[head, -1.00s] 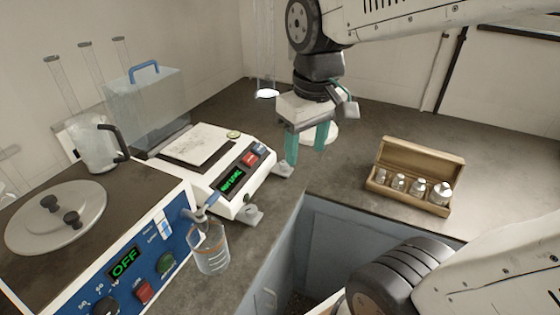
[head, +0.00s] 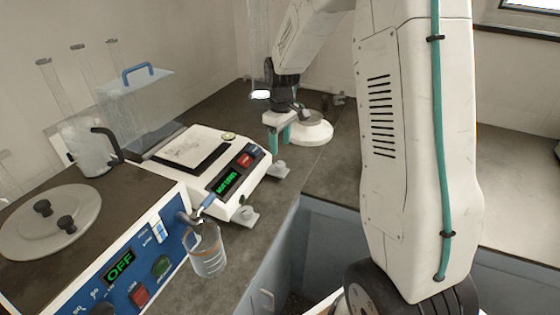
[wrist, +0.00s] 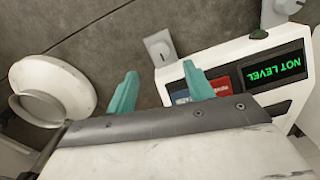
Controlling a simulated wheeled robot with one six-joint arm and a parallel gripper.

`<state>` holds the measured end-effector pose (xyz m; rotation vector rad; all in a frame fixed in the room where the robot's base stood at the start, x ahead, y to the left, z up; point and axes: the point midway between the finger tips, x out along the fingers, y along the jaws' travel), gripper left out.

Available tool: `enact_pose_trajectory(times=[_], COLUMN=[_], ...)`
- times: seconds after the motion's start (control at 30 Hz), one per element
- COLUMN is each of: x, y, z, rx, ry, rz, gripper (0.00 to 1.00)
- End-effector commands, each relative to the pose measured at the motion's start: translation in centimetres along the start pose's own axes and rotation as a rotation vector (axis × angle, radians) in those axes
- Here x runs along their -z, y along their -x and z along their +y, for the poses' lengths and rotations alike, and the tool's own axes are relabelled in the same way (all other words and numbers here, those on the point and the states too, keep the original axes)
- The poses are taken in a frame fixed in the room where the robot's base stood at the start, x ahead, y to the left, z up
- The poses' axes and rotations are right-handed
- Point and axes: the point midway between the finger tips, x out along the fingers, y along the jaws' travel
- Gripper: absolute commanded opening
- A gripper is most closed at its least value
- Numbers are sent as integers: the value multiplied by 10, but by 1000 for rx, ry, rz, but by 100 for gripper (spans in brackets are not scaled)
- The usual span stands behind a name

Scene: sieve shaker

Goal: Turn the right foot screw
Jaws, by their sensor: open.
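The white balance (head: 217,150) stands on the dark bench, and its green display reads NOT LEVEL, upside down in the wrist view (wrist: 274,69). The right foot screw (head: 278,169) is a grey knob at the balance's right front corner. It also shows in the wrist view (wrist: 159,46), beyond my fingertips and between their directions. The other front foot screw (head: 246,216) sits at the near left corner. My gripper (head: 280,142) has teal fingers and is open and empty. It is above and behind the right foot screw, apart from it; its fingers show in the wrist view (wrist: 160,82).
A white round-topped device (head: 312,132) stands just right of my gripper. A blue-fronted unit reading OFF (head: 125,285) and a glass beaker (head: 207,255) are at the near left. The bench edge drops off right of the balance.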

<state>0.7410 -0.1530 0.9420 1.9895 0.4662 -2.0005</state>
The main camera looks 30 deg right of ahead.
Motion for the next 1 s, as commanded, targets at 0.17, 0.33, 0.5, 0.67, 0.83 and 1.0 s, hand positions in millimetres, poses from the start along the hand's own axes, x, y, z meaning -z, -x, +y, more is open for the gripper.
enact_pose_trajectory(times=[0.17, 0.33, 0.5, 0.67, 0.83, 1.0], x=[-1, -1, -1, -1, 0, 0], y=[-26, -53, -70, -74, -74, -74], z=[-1, -1, -1, -1, -1, -1], rx=[4, 3, 2, 1, 1, 1], ry=[0, 0, -1, -1, -1, -1], rz=[-5, -4, -2, -1, -1, -1], gripper=[52, 52, 52, 52, 52, 8])
